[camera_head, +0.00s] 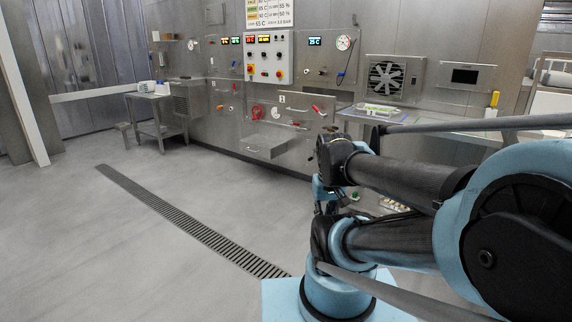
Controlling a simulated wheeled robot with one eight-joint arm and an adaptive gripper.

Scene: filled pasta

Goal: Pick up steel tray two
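A light tray with pale contents (380,110) rests on a ledge at the wall, right of centre. A small tag that seems to read 2 (370,113) is at its front left; whether this is steel tray two is too small to confirm. My gripper (326,208) hangs low in the middle of the view, below and left of this tray and apart from it in the picture. My own arm partly covers it, and its fingers are too small and dark to read.
A control panel (269,57) stands on the steel wall. An open drawer or bin (264,146) juts out below it. A small steel table (160,116) is at the back left. A drain grate (190,222) crosses the grey floor.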

